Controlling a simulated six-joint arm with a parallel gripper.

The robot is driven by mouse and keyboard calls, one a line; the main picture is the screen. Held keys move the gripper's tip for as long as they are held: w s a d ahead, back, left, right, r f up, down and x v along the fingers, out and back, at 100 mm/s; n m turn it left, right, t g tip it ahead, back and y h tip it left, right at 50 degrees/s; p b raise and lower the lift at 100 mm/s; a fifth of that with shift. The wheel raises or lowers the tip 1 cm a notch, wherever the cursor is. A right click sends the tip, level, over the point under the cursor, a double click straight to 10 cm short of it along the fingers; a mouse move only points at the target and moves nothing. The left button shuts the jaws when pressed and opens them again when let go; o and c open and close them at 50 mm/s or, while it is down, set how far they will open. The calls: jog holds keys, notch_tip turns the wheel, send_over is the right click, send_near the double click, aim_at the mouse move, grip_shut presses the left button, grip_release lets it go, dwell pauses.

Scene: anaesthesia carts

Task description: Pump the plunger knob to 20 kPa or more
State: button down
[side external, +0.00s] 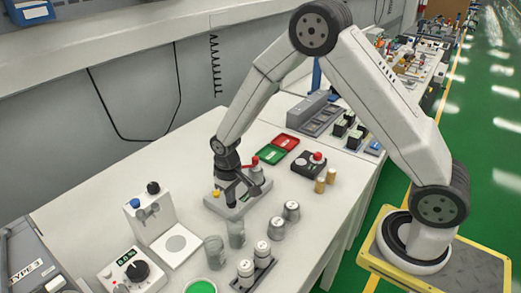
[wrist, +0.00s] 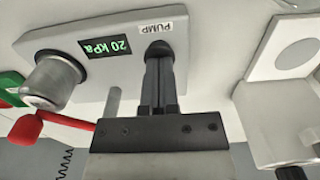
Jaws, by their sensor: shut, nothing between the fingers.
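The pump unit (side external: 240,207) is a pale grey block on the white table, below my gripper in the side view. My gripper (side external: 231,194) also shows over the unit in the side view.
A metal cylinder (wrist: 55,82) with a red lever (wrist: 27,128) stands on the unit close to my fingers. Metal canisters (side external: 291,210) stand in front of it. A dial box (side external: 137,270) is at the front left; green and red trays (side external: 270,155) lie behind.

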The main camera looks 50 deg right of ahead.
dwell(0.3)
notch_tip(320, 180, up, 14)
dwell(0.8)
jog(key=shift+s, duration=0.1)
dwell(0.9)
jog(key=s+d+f+t, duration=0.1)
jog(key=s, duration=0.6)
jog(key=s+d+f+t, duration=0.1)
jog(key=s+d, duration=0.1)
jog(key=s, duration=0.6)
jog(key=shift+d+f+t, duration=0.25)
jog(key=shift+f+t, duration=0.05)
